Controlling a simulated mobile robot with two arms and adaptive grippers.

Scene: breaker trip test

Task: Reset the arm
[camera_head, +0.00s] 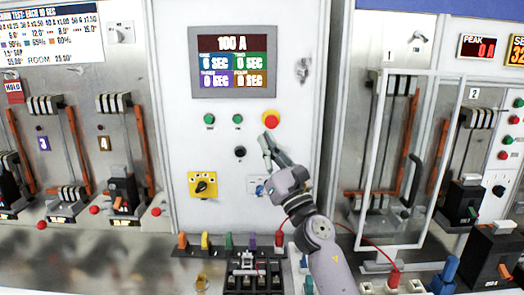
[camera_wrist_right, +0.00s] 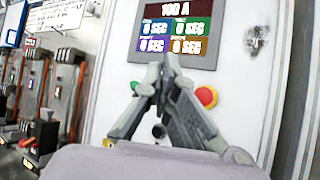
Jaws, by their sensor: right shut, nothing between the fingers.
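My right gripper (camera_head: 270,146) is in front of the middle cabinet's white panel (camera_head: 170,110), its fingers pointing up and to the left. Its fingertips are close together and hold nothing; they also show in the right wrist view (camera_wrist_right: 161,68). In the head view the fingertips are just below the red button with a yellow ring (camera_head: 271,119). That button shows right of the fingers in the wrist view (camera_wrist_right: 207,97). I cannot tell whether the fingers touch the panel. A screen (camera_head: 233,62) above reads 100 A. My left gripper is not in view.
Two green buttons (camera_head: 209,119), a black knob (camera_head: 240,151) and a yellow rotary switch (camera_head: 203,185) are on the panel. A clear door (camera_head: 395,165) stands at right. Coloured plugs (camera_head: 229,241) and a red cable (camera_head: 372,246) are below.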

